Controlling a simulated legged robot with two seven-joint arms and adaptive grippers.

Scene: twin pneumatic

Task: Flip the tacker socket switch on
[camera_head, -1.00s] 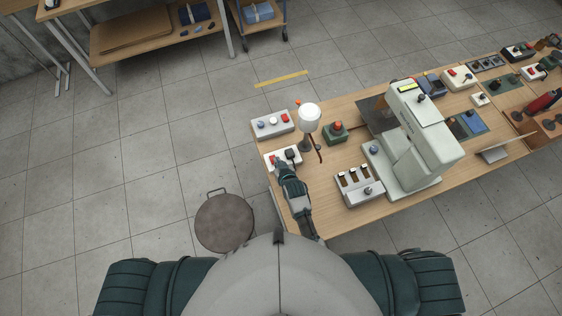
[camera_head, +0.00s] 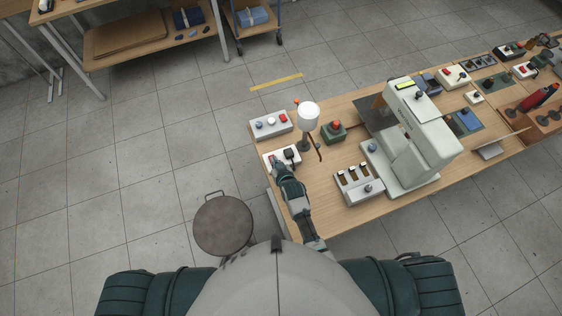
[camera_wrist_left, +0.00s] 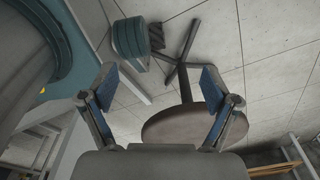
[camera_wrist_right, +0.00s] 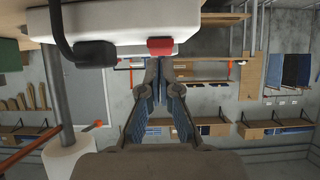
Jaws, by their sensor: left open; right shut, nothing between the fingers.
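The tacker socket is a white box (camera_head: 269,155) at the near left of the bench, with a black plug (camera_head: 290,153) in it. Its red switch (camera_wrist_right: 160,46) shows in the right wrist view, beside the plug (camera_wrist_right: 95,53) and its cable. I cannot tell the rocker's position. My right gripper (camera_head: 277,163) is at the box's near side, its tips partly hiding the switch in the head view. In the right wrist view this gripper (camera_wrist_right: 157,66) is shut and empty, tips at the switch; contact is unclear. My left gripper (camera_wrist_left: 158,78) is open and empty above the floor.
A grey box with round buttons (camera_head: 271,124) stands behind the socket. A white-topped lamp-like post (camera_head: 308,115), a green box with a red button (camera_head: 334,131), a grey switch panel (camera_head: 358,186) and a large pale machine (camera_head: 423,140) stand to the right. A round stool (camera_head: 223,225) is left of the bench.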

